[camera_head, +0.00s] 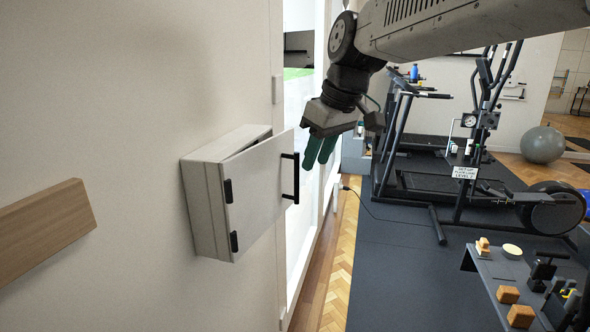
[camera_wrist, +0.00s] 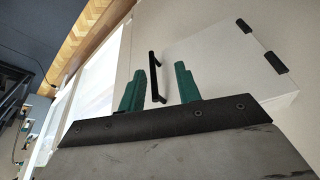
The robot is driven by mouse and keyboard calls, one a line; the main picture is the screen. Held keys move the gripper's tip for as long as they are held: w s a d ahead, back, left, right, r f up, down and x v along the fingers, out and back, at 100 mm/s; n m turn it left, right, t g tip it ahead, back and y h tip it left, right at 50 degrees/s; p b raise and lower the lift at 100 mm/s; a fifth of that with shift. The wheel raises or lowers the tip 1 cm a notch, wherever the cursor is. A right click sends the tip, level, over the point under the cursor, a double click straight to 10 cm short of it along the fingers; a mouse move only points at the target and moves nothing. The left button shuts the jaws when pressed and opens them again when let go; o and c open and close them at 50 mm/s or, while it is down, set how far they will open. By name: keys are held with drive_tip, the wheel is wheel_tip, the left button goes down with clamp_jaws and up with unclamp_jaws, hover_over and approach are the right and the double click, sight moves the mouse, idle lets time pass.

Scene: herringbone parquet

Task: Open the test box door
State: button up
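The test box (camera_head: 207,208) is a white cabinet on the wall at the left of the head view. Its door (camera_head: 258,190) stands slightly ajar, with a dark gap along the top edge. Black hinges are on the door's left side and a black bar handle (camera_head: 296,180) is on its right edge. My gripper (camera_head: 320,150), with teal fingers, is open above and to the right of the handle. In the wrist view, the handle (camera_wrist: 154,72) appears between the two spread fingers of my gripper (camera_wrist: 160,68), apart from both. Its depth relative to the fingertips is unclear.
A wooden bar (camera_head: 40,228) is on the wall left of the box. A bright doorway or window lies behind the door's right side. A treadmill (camera_head: 430,185) and a bench with small blocks (camera_head: 508,294) stand at the right. Parquet is clear below the box.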

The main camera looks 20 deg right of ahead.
drive_tip(key=w+n, duration=0.1)
drive_tip(key=w, duration=0.4)
hover_over(297, 197)
drive_tip(key=f, duration=0.5)
drive_tip(key=shift+w+f, duration=0.35)
drive_tip(key=shift+d, duration=0.1)
clamp_jaws()
